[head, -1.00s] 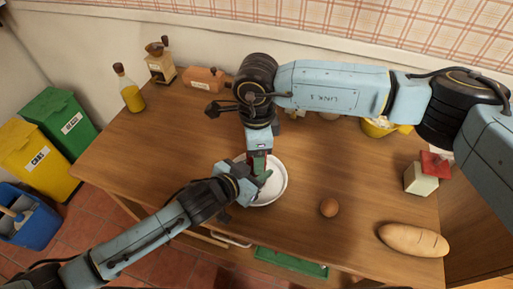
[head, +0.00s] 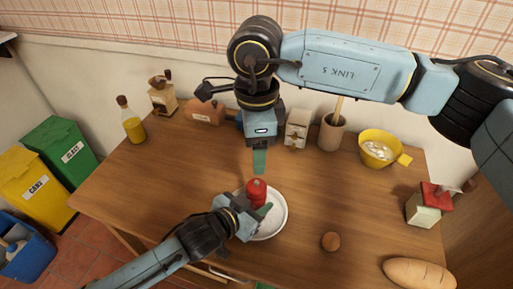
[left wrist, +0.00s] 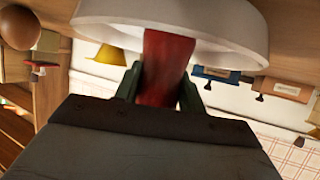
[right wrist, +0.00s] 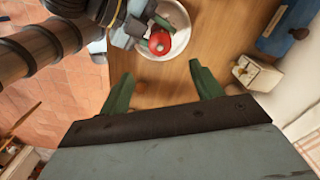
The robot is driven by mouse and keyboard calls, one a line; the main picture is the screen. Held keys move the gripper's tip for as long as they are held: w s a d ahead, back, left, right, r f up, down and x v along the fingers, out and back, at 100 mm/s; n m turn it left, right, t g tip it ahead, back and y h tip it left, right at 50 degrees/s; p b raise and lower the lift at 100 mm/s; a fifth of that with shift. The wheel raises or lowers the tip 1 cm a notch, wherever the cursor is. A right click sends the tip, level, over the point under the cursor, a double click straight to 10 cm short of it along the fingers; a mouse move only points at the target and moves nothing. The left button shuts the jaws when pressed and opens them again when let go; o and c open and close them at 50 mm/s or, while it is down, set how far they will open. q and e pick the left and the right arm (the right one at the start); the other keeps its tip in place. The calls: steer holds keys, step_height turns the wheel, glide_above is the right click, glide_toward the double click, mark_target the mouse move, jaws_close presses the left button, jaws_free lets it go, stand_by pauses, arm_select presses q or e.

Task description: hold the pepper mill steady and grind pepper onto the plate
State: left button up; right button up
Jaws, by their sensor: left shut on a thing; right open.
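The red pepper mill (head: 257,191) stands upright over the white plate (head: 278,222). My left gripper (head: 254,208) is shut on the mill from the front left. The left wrist view shows the red mill body (left wrist: 165,68) between the green fingers, with the white plate (left wrist: 225,30) beside it. My right gripper (head: 260,160) is above and behind the mill, apart from it. In the right wrist view its fingers (right wrist: 163,90) are wide open and empty, and the round red mill top (right wrist: 160,42) shows beyond them. Whether the mill's base touches the plate is hidden.
An egg (head: 330,241) and a bread loaf (head: 418,273) lie at the right. A yellow bowl (head: 378,147), a utensil crock (head: 331,132) and an oil bottle (head: 131,122) stand along the back. A red-topped box (head: 425,207) stands at the right edge.

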steer(key=n+g+y, duration=0.2)
steer(key=n+y, duration=0.2)
glide_toward(259, 183)
steer(key=x, duration=1)
steer(key=c, duration=1)
